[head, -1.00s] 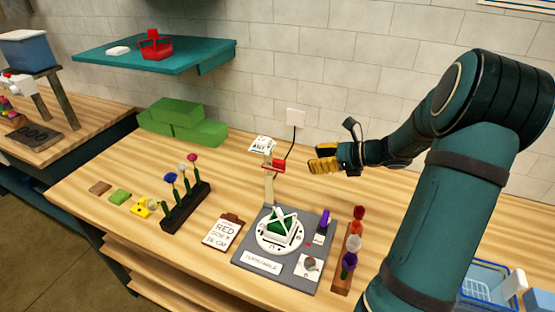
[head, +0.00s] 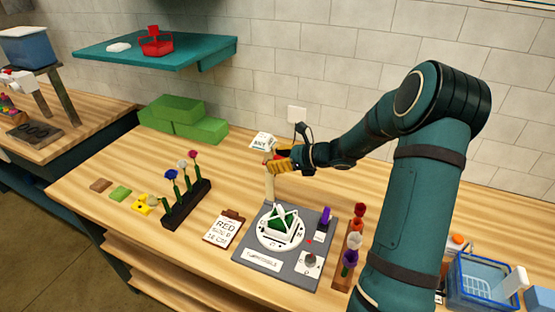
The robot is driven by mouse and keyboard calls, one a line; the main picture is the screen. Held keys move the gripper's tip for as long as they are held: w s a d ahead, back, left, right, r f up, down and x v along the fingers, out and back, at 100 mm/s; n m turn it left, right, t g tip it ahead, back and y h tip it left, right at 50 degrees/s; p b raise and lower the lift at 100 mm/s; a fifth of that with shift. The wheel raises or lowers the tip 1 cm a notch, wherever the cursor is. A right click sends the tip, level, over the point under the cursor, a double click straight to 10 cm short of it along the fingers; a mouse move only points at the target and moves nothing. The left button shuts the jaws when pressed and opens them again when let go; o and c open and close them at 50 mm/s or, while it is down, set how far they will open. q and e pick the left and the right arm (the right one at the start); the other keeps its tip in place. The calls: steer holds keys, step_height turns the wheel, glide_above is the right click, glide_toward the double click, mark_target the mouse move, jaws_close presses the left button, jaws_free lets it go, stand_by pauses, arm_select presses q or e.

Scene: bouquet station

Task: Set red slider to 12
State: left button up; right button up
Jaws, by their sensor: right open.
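The red slider (head: 269,158) sits on an upright pale post (head: 269,187) behind the turntable base. A small white sign (head: 263,141) tops the post. My right gripper (head: 279,163), with yellow fingertips, is open at the slider from the right and hides most of it. I cannot tell whether the fingers touch it. A clipboard card (head: 223,231) reads "RED" with smaller text below, apparently "12 CM". Marks on the post are too small to read. My left gripper is not in view.
The turntable base (head: 252,262) stands in front of the post. A flower rack (head: 187,207) is left, and another flower holder (head: 343,277) is right. Green blocks (head: 183,119) lie at the back. A blue basket (head: 483,294) is at lower right. A teal shelf (head: 130,58) hangs above.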

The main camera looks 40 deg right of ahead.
jaws_close()
step_height(320, 180, down, 5)
steer(key=b, duration=0.3)
steer(key=shift+s+r, duration=0.1)
steer(key=shift+r, duration=0.1)
steer(key=shift+c, duration=1.9)
jaws_free()
steer(key=o, duration=0.4)
steer(key=shift+d, duration=0.1)
steer(key=shift+r, duration=0.1)
